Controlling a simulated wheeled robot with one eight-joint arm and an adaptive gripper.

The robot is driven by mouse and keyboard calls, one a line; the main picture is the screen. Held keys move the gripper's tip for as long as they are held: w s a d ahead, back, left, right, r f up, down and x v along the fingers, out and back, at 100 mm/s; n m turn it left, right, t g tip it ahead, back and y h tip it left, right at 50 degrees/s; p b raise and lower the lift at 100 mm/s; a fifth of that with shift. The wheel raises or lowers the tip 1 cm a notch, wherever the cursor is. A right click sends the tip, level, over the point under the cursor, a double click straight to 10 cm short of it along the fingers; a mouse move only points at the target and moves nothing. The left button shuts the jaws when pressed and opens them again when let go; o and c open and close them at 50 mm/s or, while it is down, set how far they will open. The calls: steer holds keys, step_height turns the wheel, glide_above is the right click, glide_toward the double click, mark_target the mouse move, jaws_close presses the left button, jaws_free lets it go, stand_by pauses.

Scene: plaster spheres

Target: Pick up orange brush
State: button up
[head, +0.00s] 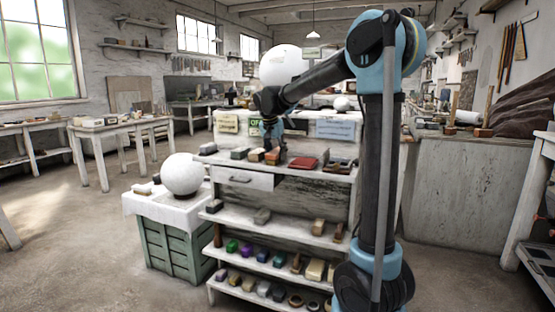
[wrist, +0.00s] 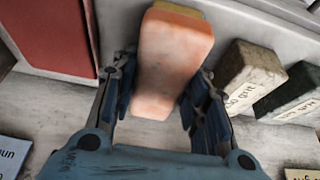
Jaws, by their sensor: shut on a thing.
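The orange brush (wrist: 172,60) shows in the wrist view as a pale orange block with a brighter orange strip at its far end. My gripper (wrist: 160,100) has a finger on each side of it and is shut on it. In the head view the orange brush (head: 273,157) is small, on or just above the top shelf of the white rack. My gripper (head: 271,138) is over it, pointing down, and partly hides it. I cannot tell whether the brush touches the shelf.
A red flat block (head: 303,163) lies right of the brush; beige (head: 257,155) and grey (head: 239,153) blocks lie close on its left. Signs stand behind on the rack's back edge. A white sphere (head: 182,174) sits on a green crate (head: 170,238) at left.

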mark_target(275, 151)
steer(key=shift+s+a+r, duration=0.15)
steer(key=shift+s+r, duration=0.1)
step_height(275, 151, up, 7)
steer(key=shift+s+f, duration=0.1)
steer(key=s+a, duration=0.3)
steer(key=s, duration=0.6)
steer(key=s+a, duration=0.3)
steer(key=s, duration=0.6)
steer(key=shift+a+f, duration=0.15)
steer(key=shift+a, duration=0.1)
